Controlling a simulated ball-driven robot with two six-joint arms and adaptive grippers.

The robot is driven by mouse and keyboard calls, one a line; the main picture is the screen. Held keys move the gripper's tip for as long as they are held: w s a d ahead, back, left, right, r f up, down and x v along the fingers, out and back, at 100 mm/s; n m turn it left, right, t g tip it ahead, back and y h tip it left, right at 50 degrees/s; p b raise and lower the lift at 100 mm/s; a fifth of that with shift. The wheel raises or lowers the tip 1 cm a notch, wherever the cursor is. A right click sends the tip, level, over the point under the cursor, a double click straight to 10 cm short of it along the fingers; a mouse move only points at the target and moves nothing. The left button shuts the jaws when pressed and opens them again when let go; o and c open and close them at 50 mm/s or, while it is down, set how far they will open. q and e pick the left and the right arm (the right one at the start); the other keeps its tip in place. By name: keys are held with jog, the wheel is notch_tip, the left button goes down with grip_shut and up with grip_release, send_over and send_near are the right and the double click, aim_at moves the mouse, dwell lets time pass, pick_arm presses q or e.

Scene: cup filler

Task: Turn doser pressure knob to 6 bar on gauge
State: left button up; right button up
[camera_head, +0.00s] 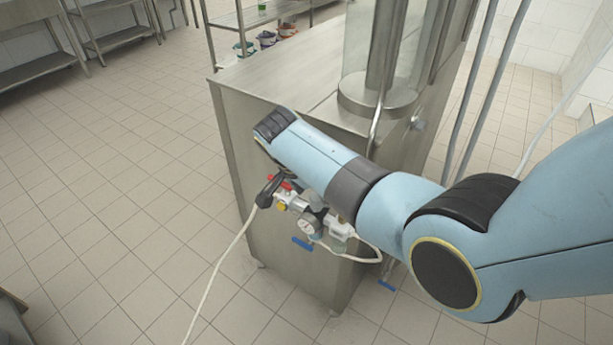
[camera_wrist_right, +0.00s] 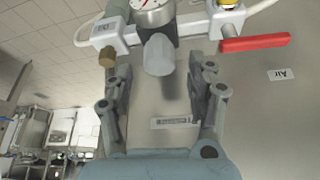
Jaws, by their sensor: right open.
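The pressure gauge (camera_wrist_right: 150,8) has a white dial with a red needle and is cut off at the top of the right wrist view. The needle's exact reading is not legible. It also shows small in the head view (camera_head: 308,226). The grey doser pressure knob (camera_wrist_right: 158,54) sits just below the gauge in the wrist view. My right gripper (camera_wrist_right: 157,67) is open, with one finger on each side of the knob and visible space between; I see no contact. In the head view my right wrist largely covers the gripper. My left gripper is not in view.
A red valve handle (camera_wrist_right: 255,43) is right of the knob in the wrist view. A brass fitting (camera_wrist_right: 107,57) is on the left. The steel machine cabinet (camera_head: 232,135) stands behind. A white hose (camera_head: 222,258) runs down the tiled floor, which is open at left.

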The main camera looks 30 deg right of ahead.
jog(key=v, duration=0.9)
jog(key=shift+s+a, duration=0.1)
jog(key=s+d+f+n+y+b, duration=0.1)
jog(key=s+f+n+b, duration=0.3)
jog(key=s+f, duration=1.8)
jog(key=s+d+f+n+y+b, duration=0.2)
jog(key=s+f+n+b, duration=0.3)
jog(key=s+f+n, duration=0.6)
jog(key=s+d+f, duration=0.1)
jog(key=s+f, duration=1)
jog(key=s, duration=0.1)
jog(key=shift+s+d+f+n, duration=0.35)
jog(key=shift+n, duration=0.05)
